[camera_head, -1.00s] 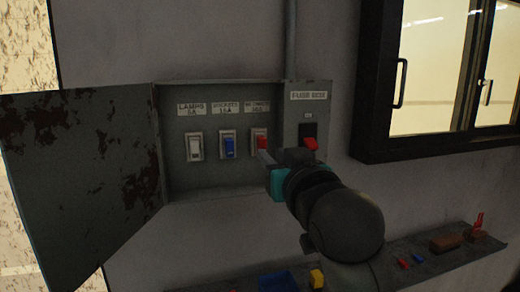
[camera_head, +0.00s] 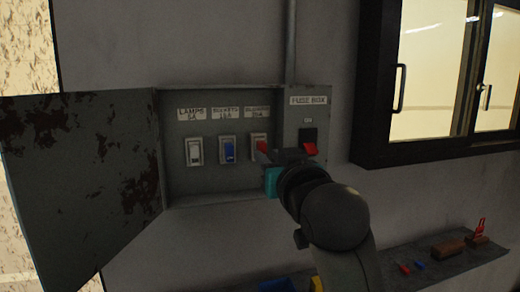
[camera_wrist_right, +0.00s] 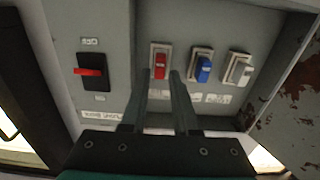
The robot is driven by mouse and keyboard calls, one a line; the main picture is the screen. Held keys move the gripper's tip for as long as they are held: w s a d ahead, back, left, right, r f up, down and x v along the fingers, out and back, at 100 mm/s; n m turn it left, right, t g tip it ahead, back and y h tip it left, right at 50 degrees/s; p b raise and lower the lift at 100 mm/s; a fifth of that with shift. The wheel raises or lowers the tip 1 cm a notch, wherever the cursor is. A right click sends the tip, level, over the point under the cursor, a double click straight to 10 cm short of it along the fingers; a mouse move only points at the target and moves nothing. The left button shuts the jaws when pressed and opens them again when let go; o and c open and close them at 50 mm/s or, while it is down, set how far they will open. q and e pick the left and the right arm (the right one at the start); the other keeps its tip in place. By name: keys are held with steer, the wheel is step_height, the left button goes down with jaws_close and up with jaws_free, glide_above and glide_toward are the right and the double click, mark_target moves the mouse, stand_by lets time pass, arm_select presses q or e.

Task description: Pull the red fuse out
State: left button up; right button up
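The red fuse (camera_head: 261,145) sits in its holder, rightmost of the row of fuses inside the open fuse box (camera_head: 222,200). It also shows in the right wrist view (camera_wrist_right: 160,62). My right gripper (camera_head: 266,153) is in front of it and partly covers its lower part in the head view. In the wrist view its two fingers (camera_wrist_right: 160,76) are apart, with the fuse between and beyond their tips. Whether they touch the fuse cannot be told. My left gripper is not in view.
A blue fuse (camera_head: 229,151) and a white fuse (camera_head: 195,152) sit to the left. A switch with a red lever (camera_head: 310,149) is close on the right. The rusty box door (camera_head: 85,185) stands open at left. A shelf (camera_head: 440,266) with small items runs below.

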mark_target(263, 152)
steer(key=shift+p+x, duration=0.5)
steer(key=shift+x, duration=1.55)
steer(key=shift+s+d+p, duration=0.1)
steer(key=shift+s+p, duration=0.05)
steer(key=shift+p, duration=0.2)
steer(key=shift+c, duration=0.3)
jaws_close()
stand_by(0.3)
